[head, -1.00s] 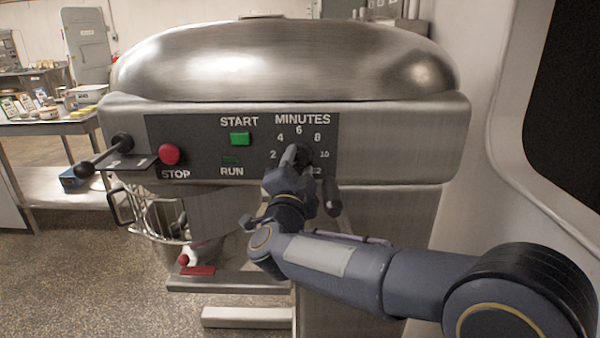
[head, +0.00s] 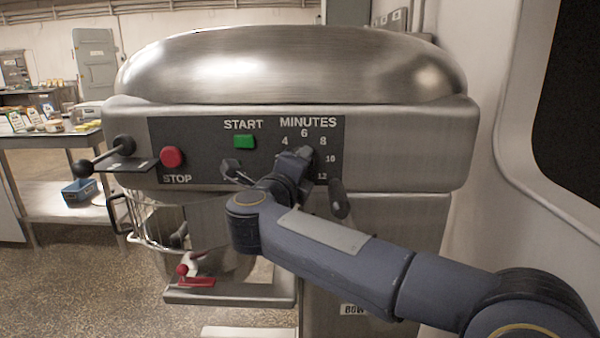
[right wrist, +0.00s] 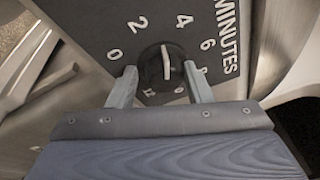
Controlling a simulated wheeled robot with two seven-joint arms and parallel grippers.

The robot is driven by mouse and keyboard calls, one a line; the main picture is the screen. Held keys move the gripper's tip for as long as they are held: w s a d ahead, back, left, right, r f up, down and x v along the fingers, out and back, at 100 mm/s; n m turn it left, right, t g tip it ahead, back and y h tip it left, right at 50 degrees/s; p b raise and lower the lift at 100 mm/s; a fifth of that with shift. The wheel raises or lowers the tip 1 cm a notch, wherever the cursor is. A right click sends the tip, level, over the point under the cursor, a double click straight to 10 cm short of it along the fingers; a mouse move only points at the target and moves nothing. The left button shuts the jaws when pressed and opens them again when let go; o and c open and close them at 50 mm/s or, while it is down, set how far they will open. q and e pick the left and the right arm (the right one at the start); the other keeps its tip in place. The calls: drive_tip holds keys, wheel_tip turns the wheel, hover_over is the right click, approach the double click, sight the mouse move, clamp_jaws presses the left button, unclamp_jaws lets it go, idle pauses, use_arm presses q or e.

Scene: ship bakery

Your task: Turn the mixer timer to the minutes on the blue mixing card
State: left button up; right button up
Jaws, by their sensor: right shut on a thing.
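The mixer timer knob (right wrist: 163,66) is a black round dial with a white line, ringed by white numbers under MINUTES. In the right wrist view the line's upper end lies between 2 and 4. My right gripper (right wrist: 162,85) has one finger on each side of the knob and is shut on it; it also shows at the dial in the head view (head: 298,158). In the head view the gripper covers the knob and the 2. Several small cards (head: 18,121) stand on the left table, too small to read; I cannot tell a blue mixing card among them. My left gripper is out of view.
The panel also has a green START button (head: 244,142) and a red STOP button (head: 172,157). A black-knobbed lever (head: 105,156) sticks out at the left, a dark handle (head: 338,198) just right of the dial. A white wall (head: 490,210) stands close on the right.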

drive_tip(key=shift+w+d+r+m+g+y+b, duration=0.15)
drive_tip(key=shift+r+m+g+y+b, duration=0.2)
drive_tip(key=shift+m, duration=1.4)
drive_tip(key=shift+s+d+r+m+g+y+b, duration=0.15)
drive_tip(key=shift+m+g+y, duration=0.3)
drive_tip(key=shift+m, duration=1.35)
drive_tip(key=shift+w+d+r+m+g+y+b, duration=0.15)
drive_tip(key=shift+m+g+y+b, duration=0.2)
drive_tip(key=shift+m, duration=1.4)
drive_tip(key=shift+f+y, duration=0.15)
drive_tip(key=shift+y, duration=0.1)
drive_tip(key=o, duration=0.7)
drive_tip(key=shift+d, duration=0.1)
drive_tip(key=shift+o, duration=0.5)
drive_tip(key=shift+d, duration=0.1)
drive_tip(key=shift+s+a, duration=0.2)
